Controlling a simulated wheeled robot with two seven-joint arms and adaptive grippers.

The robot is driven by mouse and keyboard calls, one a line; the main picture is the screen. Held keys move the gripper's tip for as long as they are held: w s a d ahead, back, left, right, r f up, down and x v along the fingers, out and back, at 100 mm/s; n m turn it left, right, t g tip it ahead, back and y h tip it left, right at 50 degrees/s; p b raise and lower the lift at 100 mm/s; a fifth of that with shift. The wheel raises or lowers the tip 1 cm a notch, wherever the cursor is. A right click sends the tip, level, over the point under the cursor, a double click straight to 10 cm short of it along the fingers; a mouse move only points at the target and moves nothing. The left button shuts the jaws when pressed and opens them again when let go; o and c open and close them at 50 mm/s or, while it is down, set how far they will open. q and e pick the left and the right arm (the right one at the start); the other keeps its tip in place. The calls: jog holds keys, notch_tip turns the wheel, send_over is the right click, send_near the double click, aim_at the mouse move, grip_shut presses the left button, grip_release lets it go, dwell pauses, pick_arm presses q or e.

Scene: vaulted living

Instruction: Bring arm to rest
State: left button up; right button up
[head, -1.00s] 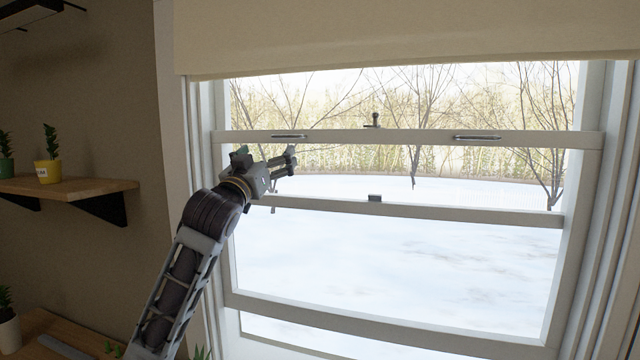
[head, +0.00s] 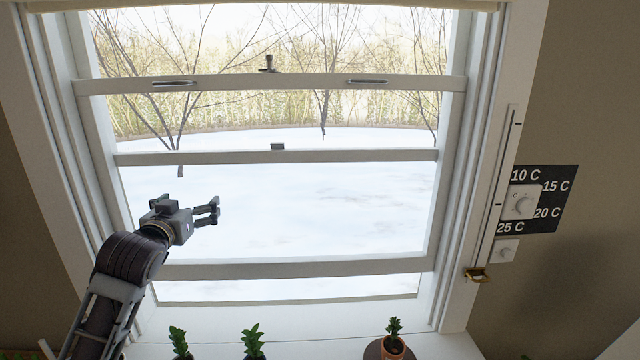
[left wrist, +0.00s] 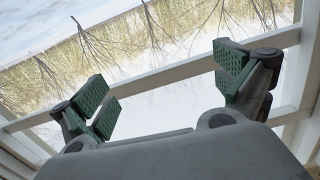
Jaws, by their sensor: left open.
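My left arm comes in from the lower left of the head view, raised in front of the window. My left gripper (head: 214,211) is open and empty, in front of the lower pane, with its fingers pointing right. In the left wrist view its two green-padded fingers (left wrist: 168,88) stand wide apart with nothing between them. The window (head: 290,156) has a white frame, and its lower sash looks partly raised. I cannot tell how far the gripper is from the frame. My right gripper is in neither view.
Small potted plants (head: 395,345) stand along the sill (head: 300,318) below the window. A dial thermostat (head: 521,203) with temperature labels is on the wall at right. A brass latch (head: 477,274) sits on the right side of the window trim. The space right of my gripper looks clear.

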pick_arm(q)
jog(key=s+d+f+g, duration=0.2)
jog(key=s+f, duration=0.2)
jog(key=f, duration=0.5)
jog(key=s+d+f+g, duration=0.1)
jog(key=s+f+g, duration=0.15)
jog(key=f, duration=0.55)
jog(key=s+d+f+g, duration=0.2)
jog(key=s+f, duration=0.2)
jog(key=f, duration=0.5)
jog(key=s+d+f+m+g+h, duration=0.15)
jog(key=s+f+g, duration=0.25)
jog(key=s+f, duration=0.55)
jog(key=s+d+f+g, duration=0.25)
jog(key=s+f, duration=0.45)
jog(key=s, duration=0.6)
notch_tip(320, 180, down, 34)
jog(key=s+g+b, duration=0.1)
jog(key=s+g, duration=0.1)
jog(key=s, duration=0.1)
jog(key=s+a+f, duration=0.2)
jog(key=s+f, duration=0.8)
jog(key=s+a+f+g+b, duration=0.1)
jog(key=s+a+f, duration=0.1)
jog(key=s+f, duration=0.8)
jog(key=shift+s+a+f+m, duration=0.15)
jog(key=shift+s+a+m, duration=0.15)
jog(key=shift+s, duration=0.4)
jog(key=shift+d+y, duration=0.1)
jog(key=shift+y, duration=0.15)
